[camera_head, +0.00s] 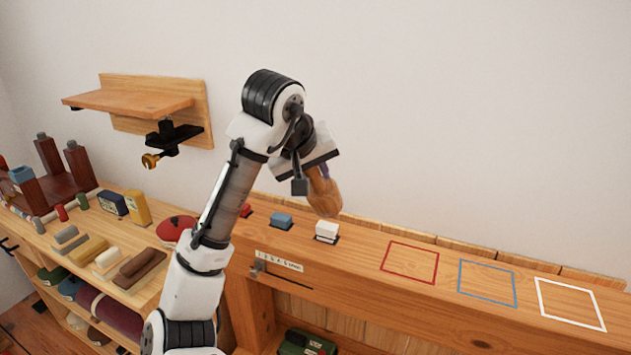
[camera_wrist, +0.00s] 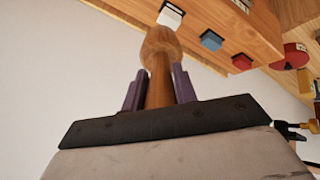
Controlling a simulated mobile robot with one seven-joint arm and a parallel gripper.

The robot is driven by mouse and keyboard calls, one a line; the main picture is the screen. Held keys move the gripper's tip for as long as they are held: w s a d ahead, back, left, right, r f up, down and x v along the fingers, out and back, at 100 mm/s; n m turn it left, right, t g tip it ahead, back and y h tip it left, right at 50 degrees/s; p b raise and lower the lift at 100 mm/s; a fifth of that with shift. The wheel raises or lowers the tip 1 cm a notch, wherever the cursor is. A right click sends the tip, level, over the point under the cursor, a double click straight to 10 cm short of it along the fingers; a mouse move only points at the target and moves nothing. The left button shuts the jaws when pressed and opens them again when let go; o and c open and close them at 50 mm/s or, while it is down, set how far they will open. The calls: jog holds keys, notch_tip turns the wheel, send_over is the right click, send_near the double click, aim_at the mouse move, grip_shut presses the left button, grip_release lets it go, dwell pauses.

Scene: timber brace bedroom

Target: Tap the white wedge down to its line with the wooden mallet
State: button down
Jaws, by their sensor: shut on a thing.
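The white wedge (camera_head: 327,230) stands up out of the bench top, to the right of the blue wedge (camera_head: 281,219) and the red wedge (camera_head: 246,210). In the wrist view the white wedge (camera_wrist: 170,15) shows just beyond the mallet head. My gripper (camera_wrist: 160,88) is shut on the handle of the wooden mallet (camera_wrist: 158,50), between two purple-grey fingers. In the head view the mallet (camera_head: 324,195) hangs head down near the white wedge and appears above it. I cannot tell the exact gap. Any line on the white wedge is too small to make out.
Red (camera_head: 410,281), blue (camera_head: 487,303) and white (camera_head: 570,324) outlined squares lie empty on the bench top at right. A wall shelf (camera_head: 130,102) with a black clamp hangs at upper left. A lower shelf unit (camera_head: 150,290) holding several blocks stands at left.

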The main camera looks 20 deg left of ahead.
aim_at(317, 203)
jog(key=shift+r, duration=0.1)
notch_tip(317, 203, down, 5)
jog(key=b, duration=0.3)
notch_tip(317, 203, up, 5)
jog(key=p, duration=0.5)
jog(key=shift+r+p, duration=0.2)
jog(key=shift+p, duration=0.1)
jog(key=shift+f, duration=0.3)
jog(key=shift+f, duration=0.2)
